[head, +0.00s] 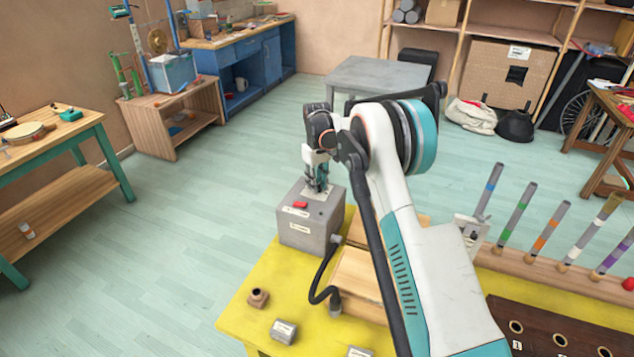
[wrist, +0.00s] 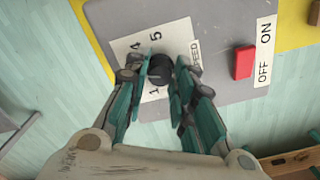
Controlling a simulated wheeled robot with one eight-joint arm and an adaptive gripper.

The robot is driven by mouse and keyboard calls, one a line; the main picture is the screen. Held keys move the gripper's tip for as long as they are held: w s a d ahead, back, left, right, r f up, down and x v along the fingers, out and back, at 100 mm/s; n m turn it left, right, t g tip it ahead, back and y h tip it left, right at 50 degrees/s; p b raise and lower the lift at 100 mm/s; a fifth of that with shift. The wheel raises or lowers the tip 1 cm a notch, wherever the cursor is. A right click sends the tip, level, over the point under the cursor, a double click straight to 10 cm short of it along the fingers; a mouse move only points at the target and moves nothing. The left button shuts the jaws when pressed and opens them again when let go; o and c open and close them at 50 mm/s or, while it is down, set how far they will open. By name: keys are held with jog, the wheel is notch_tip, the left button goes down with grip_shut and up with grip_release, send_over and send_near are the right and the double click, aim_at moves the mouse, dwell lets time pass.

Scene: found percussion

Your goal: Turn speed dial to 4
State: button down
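The speed dial is a round black knob (wrist: 160,69) on a white label plate in the wrist view. The digits 4, 5 and 1 and part of the word SPEED show around it; the other digits and the dial's pointer are hidden. My gripper (wrist: 161,77) has one finger on each side of the knob, with no clear gap, so it looks closed on it. In the head view my gripper (head: 317,180) points down onto the top of the grey control box (head: 302,230), and the dial is hidden behind it.
A red switch (wrist: 243,62) with ON and OFF labels sits to the right of the dial; it also shows in the head view (head: 299,206). A black cable (head: 322,270) runs from the box along the yellow table (head: 244,309). Coloured tubes stand at right.

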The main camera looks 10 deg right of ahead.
jog(key=shift+m, duration=0.3)
jog(key=m, duration=0.3)
jog(key=shift+b, duration=0.3)
jog(key=shift+m, duration=2.1)
jog(key=c, duration=1.3)
grip_release()
jog(key=shift+r, duration=0.1)
notch_tip(320, 180, up, 12)
jog(key=shift+f, duration=0.1)
